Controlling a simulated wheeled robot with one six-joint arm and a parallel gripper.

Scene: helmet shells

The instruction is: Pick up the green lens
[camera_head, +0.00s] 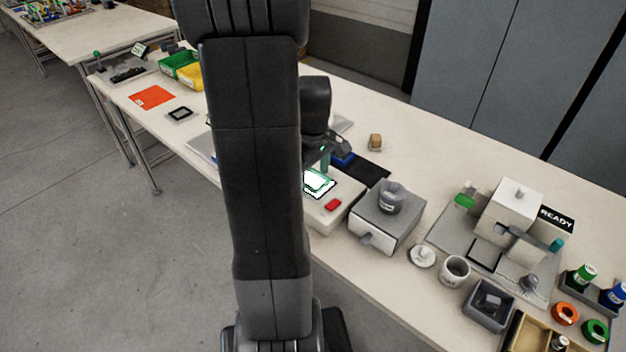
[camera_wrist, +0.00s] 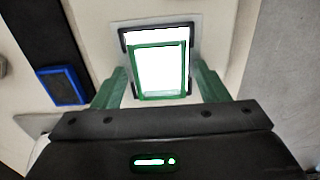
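The green lens (camera_wrist: 160,97) is a thin green square frame around a bright white middle. It lies over the lit white panel of a pale box, within black corner marks. In the head view its green outline (camera_head: 321,189) shows on the glowing panel. My gripper (camera_wrist: 160,69) points down at the panel with its two green fingers apart, one on each side of the lens. Small gaps seem to show between the fingertips and the frame. In the head view my gripper (camera_head: 325,160) is just above the panel, partly hidden by my arm.
A blue-framed piece (camera_wrist: 62,87) lies on a dark mat beside the box. The box has a red button (camera_head: 333,204). A grey box with a drawer (camera_head: 384,220) stands close on the right. A small brown block (camera_head: 375,141) lies behind on the table.

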